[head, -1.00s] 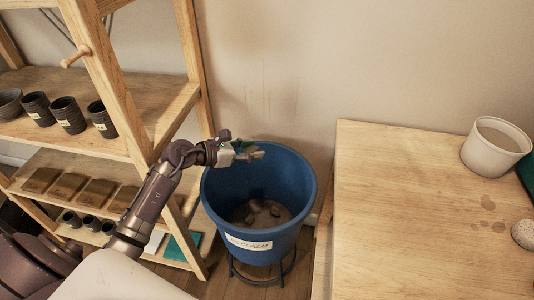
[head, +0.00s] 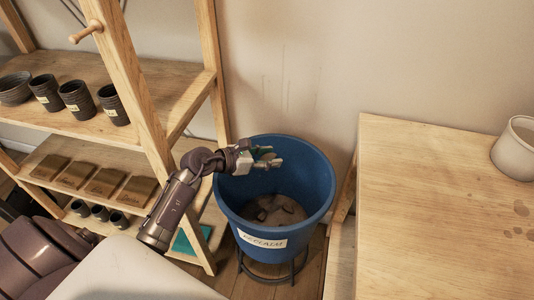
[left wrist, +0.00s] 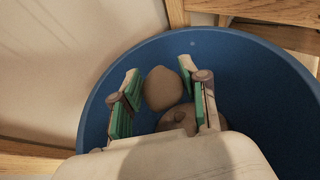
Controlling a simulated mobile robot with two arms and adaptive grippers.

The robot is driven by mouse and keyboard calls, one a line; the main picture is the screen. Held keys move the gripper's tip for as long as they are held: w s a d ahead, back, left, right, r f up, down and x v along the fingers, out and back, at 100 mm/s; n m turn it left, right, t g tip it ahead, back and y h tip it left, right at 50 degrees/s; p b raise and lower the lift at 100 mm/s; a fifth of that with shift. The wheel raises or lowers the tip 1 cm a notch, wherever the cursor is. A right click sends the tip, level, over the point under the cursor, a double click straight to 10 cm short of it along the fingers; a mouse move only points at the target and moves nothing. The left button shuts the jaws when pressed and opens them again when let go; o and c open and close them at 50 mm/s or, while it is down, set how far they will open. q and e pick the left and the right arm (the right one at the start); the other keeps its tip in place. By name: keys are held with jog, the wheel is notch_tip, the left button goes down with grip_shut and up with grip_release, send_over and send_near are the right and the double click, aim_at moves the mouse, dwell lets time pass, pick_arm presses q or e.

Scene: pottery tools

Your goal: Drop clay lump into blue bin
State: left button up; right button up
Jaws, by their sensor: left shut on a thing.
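The blue bin (head: 318,195) stands on a dark metal stand, with a "RECLAIM" label on its front and several brown clay pieces (head: 272,210) at its bottom. My left gripper (head: 268,158) is over the bin's opening, inside the rim's outline. It is shut on a brown clay lump. In the left wrist view the lump (left wrist: 162,88) shows between the two green-padded fingers, with the blue bin wall (left wrist: 265,85) around and below. Another clay piece (left wrist: 180,120) shows lower, partly hidden by the gripper. My right gripper is not in view.
A wooden shelf (head: 170,75) with dark cups (head: 78,97) and brown blocks (head: 105,182) stands left of the bin. A wooden table (head: 430,210) with a white pot (head: 515,150) stands to the right. The wall is close behind the bin.

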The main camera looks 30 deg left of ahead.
aim_at(269, 156)
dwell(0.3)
pick_arm(q)
jog(key=o, duration=1.2)
notch_tip(269, 156, up, 10)
jog(key=shift+f, duration=0.1)
